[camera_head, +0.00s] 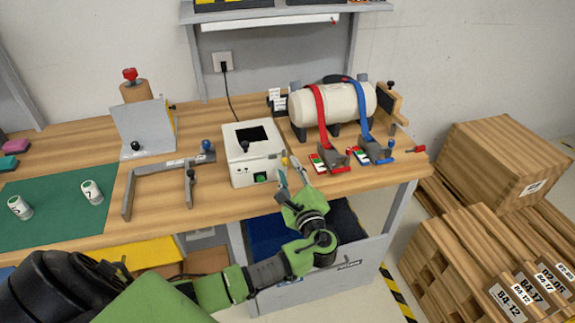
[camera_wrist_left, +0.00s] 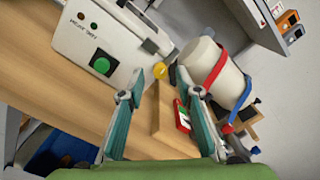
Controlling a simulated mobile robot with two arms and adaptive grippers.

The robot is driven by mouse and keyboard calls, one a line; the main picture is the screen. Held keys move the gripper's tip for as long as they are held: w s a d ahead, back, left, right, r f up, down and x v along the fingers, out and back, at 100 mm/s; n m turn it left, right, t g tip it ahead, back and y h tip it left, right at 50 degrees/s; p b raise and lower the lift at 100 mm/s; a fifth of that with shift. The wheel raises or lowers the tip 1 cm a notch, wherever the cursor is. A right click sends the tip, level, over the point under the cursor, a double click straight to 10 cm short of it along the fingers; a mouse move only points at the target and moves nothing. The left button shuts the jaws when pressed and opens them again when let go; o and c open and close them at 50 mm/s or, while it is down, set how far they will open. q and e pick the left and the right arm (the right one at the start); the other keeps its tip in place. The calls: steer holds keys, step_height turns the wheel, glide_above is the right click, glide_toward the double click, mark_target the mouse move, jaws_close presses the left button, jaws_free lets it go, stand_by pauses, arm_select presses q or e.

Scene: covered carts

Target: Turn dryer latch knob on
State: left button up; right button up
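The dryer appears to be the white box (camera_head: 238,168) on the workbench, with a dark window on top and a green button (camera_head: 262,179) in front. A small yellow knob (camera_head: 284,160) sits at its right side. In the left wrist view the white box (camera_wrist_left: 75,45), green button (camera_wrist_left: 102,66) and yellow knob (camera_wrist_left: 160,71) all show. My left gripper (camera_head: 289,171) is open at the bench's front edge, with its fingertips close to the yellow knob. In the left wrist view the knob lies between and just beyond the fingertips (camera_wrist_left: 160,84); contact cannot be told. My right gripper is not in view.
A white cylinder (camera_head: 345,104) with red and blue straps stands right of the box, with clamps (camera_head: 333,157) in front. A grey bracket (camera_head: 160,166) with a blue knob is left. Wooden crates (camera_head: 490,165) stand on the floor at right.

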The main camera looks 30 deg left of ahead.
arm_select(q)
steer(key=shift+x, duration=0.8)
jaws_close()
